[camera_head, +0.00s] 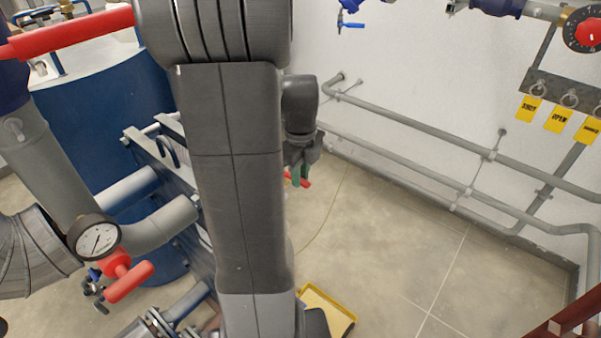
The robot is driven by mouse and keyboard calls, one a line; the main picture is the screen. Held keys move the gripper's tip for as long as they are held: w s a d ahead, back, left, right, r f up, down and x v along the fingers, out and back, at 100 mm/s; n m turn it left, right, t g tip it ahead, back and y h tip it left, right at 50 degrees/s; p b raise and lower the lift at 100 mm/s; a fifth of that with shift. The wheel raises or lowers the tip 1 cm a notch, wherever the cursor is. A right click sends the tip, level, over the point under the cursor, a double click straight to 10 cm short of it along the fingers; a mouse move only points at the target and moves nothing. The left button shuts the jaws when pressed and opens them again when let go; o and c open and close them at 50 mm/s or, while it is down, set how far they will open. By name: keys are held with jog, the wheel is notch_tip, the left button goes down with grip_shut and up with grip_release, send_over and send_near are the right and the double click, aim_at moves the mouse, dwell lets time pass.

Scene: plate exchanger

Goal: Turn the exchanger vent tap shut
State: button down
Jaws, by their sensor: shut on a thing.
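My gripper (298,172) is right of my large grey arm, in the middle of the view, and points down. Its fingers are small and partly dark. A small red handle (305,182), apparently the vent tap's, shows at the fingertips with a bit of green beside it. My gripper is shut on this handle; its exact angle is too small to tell. The tap's body is hidden behind my arm and gripper. The plate exchanger (150,150), with its blue-and-grey frame, stands left of my arm, which covers much of it.
A pressure gauge (97,240) and a red T-handle (128,281) are at the lower left. A long red lever (70,35) crosses the upper left. Grey pipes (420,140) run along the right wall. A yellow tray (328,308) lies on the floor. Open floor (400,250) is at right.

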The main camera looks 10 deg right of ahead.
jog(key=c, duration=1.3)
grip_release()
notch_tip(320, 180, up, 14)
jog(key=shift+f, duration=0.1)
notch_tip(320, 180, down, 14)
jog(key=shift+r, duration=0.1)
jog(key=shift+w+d+n, duration=0.4)
jog(key=shift+n, duration=0.7)
dwell(0.9)
